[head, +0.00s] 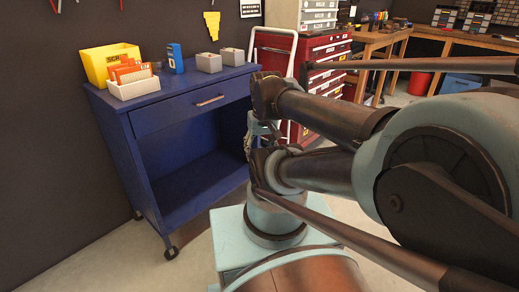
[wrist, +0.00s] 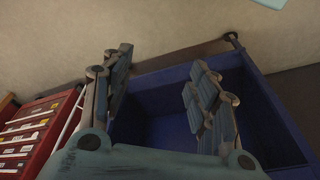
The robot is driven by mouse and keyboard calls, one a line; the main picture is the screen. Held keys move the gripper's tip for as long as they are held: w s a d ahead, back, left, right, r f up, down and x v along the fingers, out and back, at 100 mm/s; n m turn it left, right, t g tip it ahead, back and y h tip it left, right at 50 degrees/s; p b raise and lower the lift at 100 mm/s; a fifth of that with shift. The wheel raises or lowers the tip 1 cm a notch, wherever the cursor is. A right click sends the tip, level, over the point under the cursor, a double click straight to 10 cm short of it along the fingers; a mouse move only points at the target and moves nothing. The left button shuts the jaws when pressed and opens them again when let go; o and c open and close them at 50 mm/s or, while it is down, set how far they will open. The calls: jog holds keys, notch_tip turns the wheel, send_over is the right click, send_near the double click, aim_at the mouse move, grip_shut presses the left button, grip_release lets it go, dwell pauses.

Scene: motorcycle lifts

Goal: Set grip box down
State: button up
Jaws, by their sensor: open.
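My gripper (wrist: 160,68) is open in the wrist view, its two fingers apart with nothing seen between them. Behind them lies the open lower bay of the blue cart (wrist: 160,100). In the head view my gripper (head: 254,138) is mostly hidden by my arm, beside the right side of the blue cart (head: 139,172). Two small grey boxes (head: 208,62) (head: 232,57) stand apart on the cart top, toward its right end. No label shows on them, so I cannot tell whether either is the grip box.
A yellow bin (head: 98,58), a cream box of orange packets (head: 132,88) and a blue object (head: 175,58) stand on the cart's left half. A red tool chest (head: 322,80) stands to the right. The cart's lower bay looks empty.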

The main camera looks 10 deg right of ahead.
jog(key=m+t+y, duration=1)
jog(key=m+t, duration=0.3)
jog(key=m, duration=1.6)
send_near(178, 57)
jog(key=v, duration=0.4)
jog(key=shift+s+r, duration=0.2)
jog(key=shift+r, duration=0.1)
jog(key=shift+w, duration=0.25)
jog(key=x, duration=1.1)
jog(key=shift+w+a+f, duration=0.2)
jog(key=shift+a+f, duration=0.05)
jog(key=shift+a, duration=0.05)
jog(key=shift+x, duration=2.7)
jog(key=shift+w+d+f, duration=0.1)
jog(key=shift+d, duration=0.05)
